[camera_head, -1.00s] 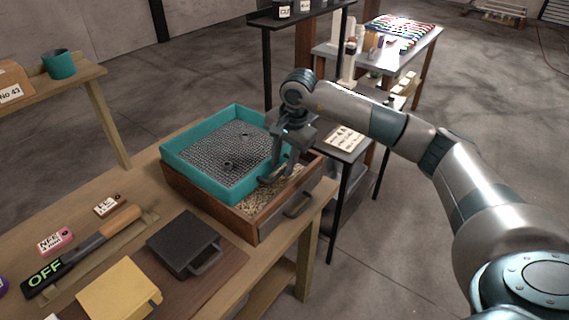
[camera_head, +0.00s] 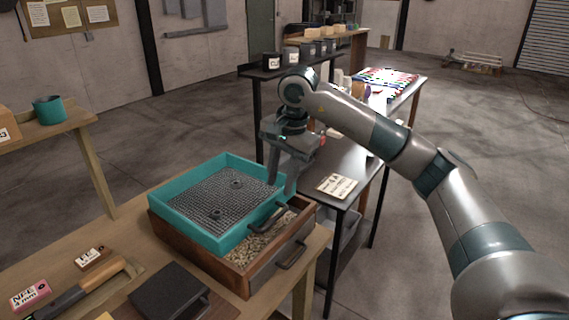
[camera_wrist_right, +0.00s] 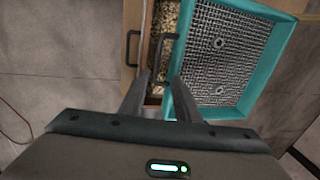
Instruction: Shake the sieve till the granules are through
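The teal square sieve (camera_head: 218,238) sits on the wooden box (camera_head: 236,275), set toward its far left. Its grey mesh shows clear, with two small dark rings (camera_head: 237,183) (camera_head: 216,213) on it and no granules that I can see. Pale granules (camera_head: 262,240) lie in the box, visible in the strip beside the sieve. The sieve's dark handle (camera_head: 268,216) sticks out toward the box's drawer side. My right gripper (camera_head: 283,190) is just above the handle. In the right wrist view its fingers (camera_wrist_right: 162,88) are apart, with nothing between them. My left gripper is out of view.
The wooden box has a dark pull handle (camera_head: 292,256) in front. A black side table (camera_head: 368,160) holds a card (camera_head: 337,186).

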